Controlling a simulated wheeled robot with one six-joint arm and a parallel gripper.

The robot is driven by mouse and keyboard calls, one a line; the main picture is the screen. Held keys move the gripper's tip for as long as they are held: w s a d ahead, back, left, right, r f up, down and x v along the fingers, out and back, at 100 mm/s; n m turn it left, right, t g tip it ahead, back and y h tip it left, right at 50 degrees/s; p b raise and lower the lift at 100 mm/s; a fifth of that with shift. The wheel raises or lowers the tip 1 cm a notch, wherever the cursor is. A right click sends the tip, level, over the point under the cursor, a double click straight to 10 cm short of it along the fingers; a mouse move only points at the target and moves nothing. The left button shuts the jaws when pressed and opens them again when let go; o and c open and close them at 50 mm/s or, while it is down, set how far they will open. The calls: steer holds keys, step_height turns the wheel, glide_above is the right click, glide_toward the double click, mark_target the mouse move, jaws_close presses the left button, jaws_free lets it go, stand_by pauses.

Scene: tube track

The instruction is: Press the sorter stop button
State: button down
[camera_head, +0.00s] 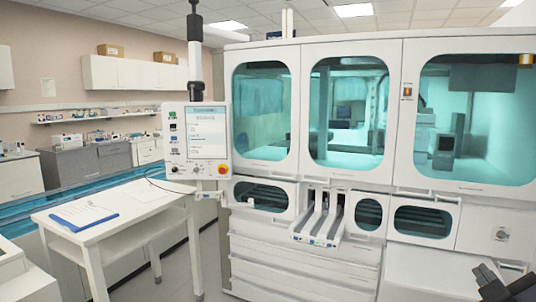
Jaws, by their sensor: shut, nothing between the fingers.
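A large white sorter cabinet (345,45) with teal-tinted windows fills the middle and right of the view. On its left side hangs a control panel (209,109) with a lit screen. A small red round button (222,169) sits at the panel's lower right corner, looking like a stop button. My gripper (503,284) shows only in part, dark, at the bottom right corner. It is shut and empty, far to the right of the panel and apart from the button.
A white table (135,205) with a blue clipboard (84,214) stands at the left, in front of the panel's lower left. A tube rack with slots (318,240) juts out from the cabinet front. A small fitting (502,233) sits on the cabinet's lower right.

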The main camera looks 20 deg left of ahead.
steer(key=s+a+r+n+g+y+p, duration=0.1)
steer(key=a+r+n+g+y, duration=0.1)
steer(key=a+r+n+y, duration=0.8)
steer(key=s+a+r+n+g+y, duration=0.1)
steer(key=s+a+n+g+y, duration=0.3)
steer(key=n+g, duration=0.4)
steer(key=s+a+n, duration=0.1)
steer(key=n, duration=0.1)
steer(key=shift+s+r+n+p, duration=0.2)
steer(key=shift+r+n+p, duration=0.1)
steer(key=shift+r+p, duration=0.1)
